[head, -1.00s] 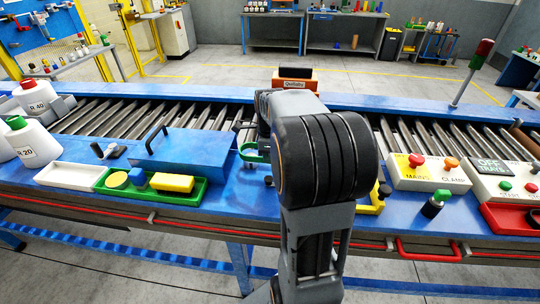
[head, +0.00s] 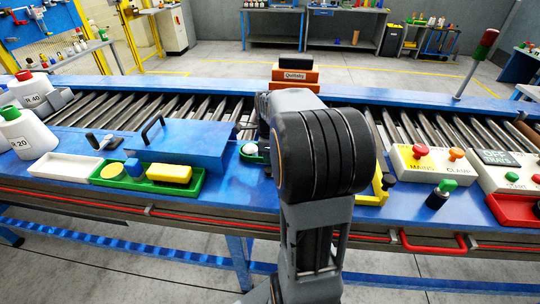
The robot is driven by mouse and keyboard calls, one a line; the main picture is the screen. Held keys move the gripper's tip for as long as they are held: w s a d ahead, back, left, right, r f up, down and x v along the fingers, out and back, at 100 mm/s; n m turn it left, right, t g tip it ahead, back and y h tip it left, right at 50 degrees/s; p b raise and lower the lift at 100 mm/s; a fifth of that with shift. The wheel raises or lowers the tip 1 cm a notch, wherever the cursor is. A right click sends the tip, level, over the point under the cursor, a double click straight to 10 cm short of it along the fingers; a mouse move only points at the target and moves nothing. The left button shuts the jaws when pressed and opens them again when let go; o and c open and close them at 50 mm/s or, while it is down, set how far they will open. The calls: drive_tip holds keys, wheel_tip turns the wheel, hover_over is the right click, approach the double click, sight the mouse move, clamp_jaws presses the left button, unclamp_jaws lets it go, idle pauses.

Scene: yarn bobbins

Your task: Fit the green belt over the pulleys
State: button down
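A green band (head: 253,158), likely the belt, shows left of my arm on the blue bench, with a rounded white piece (head: 249,149) just above it. My arm's large dark joint covers whatever lies to their right, so I cannot tell whether the band is around a pulley. No other pulley is clear. My gripper is hidden behind my own arm, and so is anything it may hold.
A blue cover with a black handle (head: 185,143) is left of the band. A green tray (head: 199,186) with yellow and blue pieces and a white tray (head: 68,166) are in front. A control box (head: 428,177) stands right. Rollers (head: 95,117) run behind.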

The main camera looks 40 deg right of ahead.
drive_tip(key=c, duration=1.2)
unclamp_jaws()
drive_tip(key=shift+c, duration=0.2)
wheel_tip(320, 180, up, 14)
drive_tip(key=shift+f, duration=0.15)
